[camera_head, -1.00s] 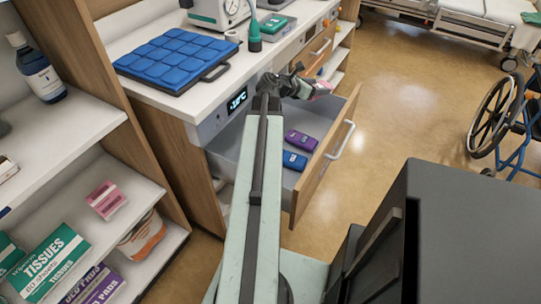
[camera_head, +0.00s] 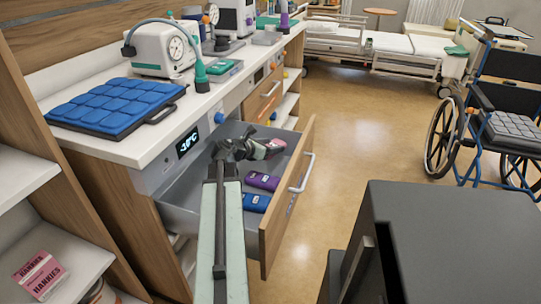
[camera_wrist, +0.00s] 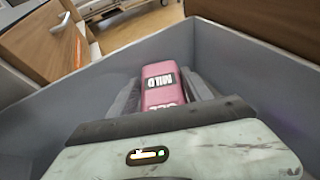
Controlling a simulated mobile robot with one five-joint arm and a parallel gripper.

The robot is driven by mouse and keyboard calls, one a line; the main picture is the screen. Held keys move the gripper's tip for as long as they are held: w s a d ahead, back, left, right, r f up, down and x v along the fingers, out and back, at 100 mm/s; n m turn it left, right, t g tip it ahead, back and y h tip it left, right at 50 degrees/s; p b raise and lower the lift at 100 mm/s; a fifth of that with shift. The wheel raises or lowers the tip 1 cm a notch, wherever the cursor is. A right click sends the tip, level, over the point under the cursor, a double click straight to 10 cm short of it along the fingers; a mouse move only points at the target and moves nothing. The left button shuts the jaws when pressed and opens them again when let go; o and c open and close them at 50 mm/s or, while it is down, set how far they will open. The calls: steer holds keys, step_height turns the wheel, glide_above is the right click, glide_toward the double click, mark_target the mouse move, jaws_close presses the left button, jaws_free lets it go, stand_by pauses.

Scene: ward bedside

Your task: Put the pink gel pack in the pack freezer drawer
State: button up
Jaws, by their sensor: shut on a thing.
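A purple pack (camera_head: 263,181) and a blue pack (camera_head: 256,202) lie on the drawer floor. Whether the pink pack touches the drawer is hard to tell.
The drawer's wooden front (camera_head: 285,205) and grey walls (camera_wrist: 245,62) surround the gripper. A blue padded mat (camera_head: 115,103) lies on the counter above. A wheelchair (camera_head: 490,125) stands at the right, with clear floor (camera_head: 355,125) between.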

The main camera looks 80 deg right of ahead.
steer(key=shift+r, duration=0.1)
steer(key=shift+f+b, duration=0.5)
steer(key=shift+f, duration=0.15)
steer(key=o, duration=1.6)
steer(key=shift+r, duration=0.1)
